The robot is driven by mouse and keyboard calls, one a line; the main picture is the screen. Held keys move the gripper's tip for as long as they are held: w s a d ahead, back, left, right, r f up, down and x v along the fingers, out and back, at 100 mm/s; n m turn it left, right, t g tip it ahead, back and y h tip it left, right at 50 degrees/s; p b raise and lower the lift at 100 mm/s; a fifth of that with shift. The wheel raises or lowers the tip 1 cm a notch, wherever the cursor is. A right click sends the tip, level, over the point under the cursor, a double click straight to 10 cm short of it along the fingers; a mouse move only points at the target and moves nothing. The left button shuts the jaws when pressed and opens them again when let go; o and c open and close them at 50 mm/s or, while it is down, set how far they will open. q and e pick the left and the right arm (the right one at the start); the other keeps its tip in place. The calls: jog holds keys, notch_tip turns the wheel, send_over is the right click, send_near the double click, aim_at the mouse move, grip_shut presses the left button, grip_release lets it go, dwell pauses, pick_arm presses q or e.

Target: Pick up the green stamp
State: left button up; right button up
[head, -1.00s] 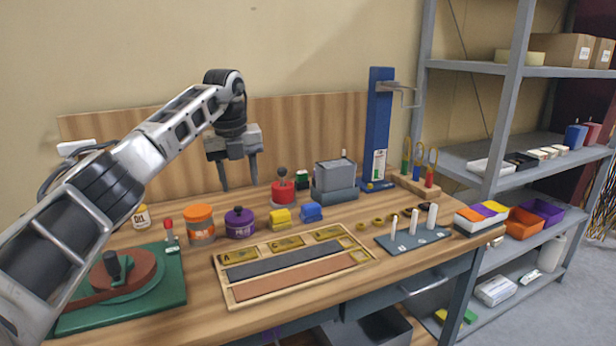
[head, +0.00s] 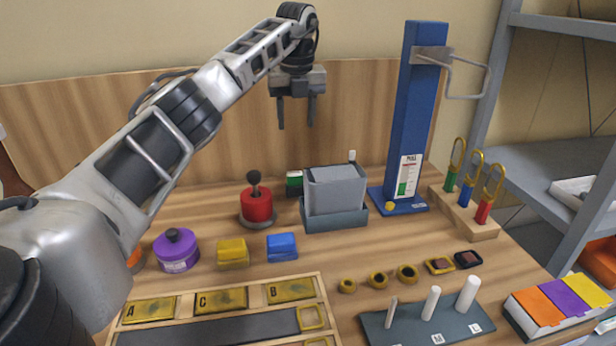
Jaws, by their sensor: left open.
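A small green block with dark and white parts (head: 294,183), which looks like the green stamp, stands at the back of the bench, partly hidden by the grey box beside it. A green piece with a brass loop handle (head: 451,180) also stands in the wooden holder at the right. My left gripper (head: 296,127) is open and empty, fingers pointing down, and appears above the green block in the picture, well clear of the bench top. My right gripper is not in view.
A red knobbed device (head: 257,206) and the grey box (head: 335,190) flank the green block. A purple jar (head: 176,251), yellow block (head: 232,252) and blue block (head: 282,246) stand in front. The tall blue post (head: 416,120) rises at the right, before the backboard (head: 120,110).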

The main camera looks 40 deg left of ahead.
pick_arm(q)
send_over(295, 173)
notch_tip(295, 173, down, 9)
jog(key=shift+w+a+f, duration=0.1)
jog(key=shift+w, duration=0.05)
jog(key=shift+f+p, duration=0.7)
jog(key=shift+f, duration=2)
jog(key=shift+c, duration=0.4)
jog(key=c, duration=0.7)
